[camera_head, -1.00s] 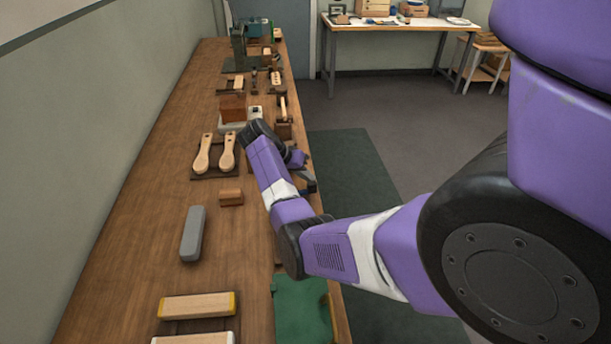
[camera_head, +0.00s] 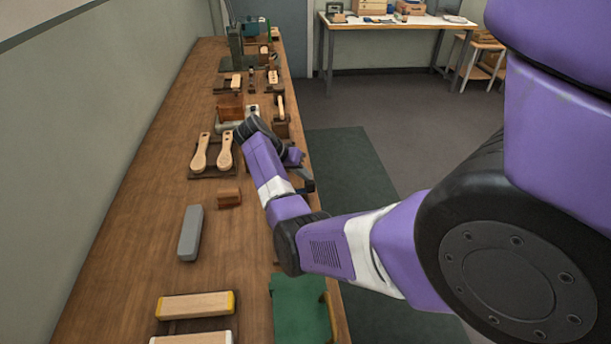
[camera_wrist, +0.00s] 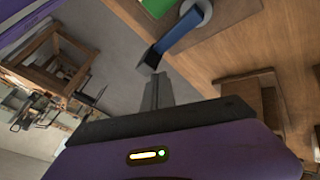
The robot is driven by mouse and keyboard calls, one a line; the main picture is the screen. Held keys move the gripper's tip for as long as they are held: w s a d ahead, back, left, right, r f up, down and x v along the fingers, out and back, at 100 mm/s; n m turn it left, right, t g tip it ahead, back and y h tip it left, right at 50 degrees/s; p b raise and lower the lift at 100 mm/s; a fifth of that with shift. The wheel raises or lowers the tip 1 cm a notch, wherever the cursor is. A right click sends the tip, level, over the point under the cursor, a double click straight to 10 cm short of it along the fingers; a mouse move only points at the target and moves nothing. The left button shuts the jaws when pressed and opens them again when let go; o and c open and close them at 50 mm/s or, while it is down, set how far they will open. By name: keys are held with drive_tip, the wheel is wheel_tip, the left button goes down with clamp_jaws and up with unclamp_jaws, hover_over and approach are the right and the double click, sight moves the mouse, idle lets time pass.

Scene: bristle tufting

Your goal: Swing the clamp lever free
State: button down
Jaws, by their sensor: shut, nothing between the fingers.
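In the wrist view a blue lever (camera_wrist: 182,32) runs from a grey round mount (camera_wrist: 205,14) at the bench edge out past that edge. A dark block (camera_wrist: 150,60) sits at its outer end. I take this to be the clamp lever. My gripper (camera_wrist: 157,78) is shut and empty, its fingertips close to the dark block. I cannot tell whether they touch. In the head view my gripper (camera_head: 304,184) is beside the bench's right edge, and my arm hides the lever there.
A green piece (camera_head: 299,305) is at the near right edge.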

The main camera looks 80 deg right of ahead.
drive_tip(key=v, duration=0.7)
drive_tip(key=shift+b, duration=0.4)
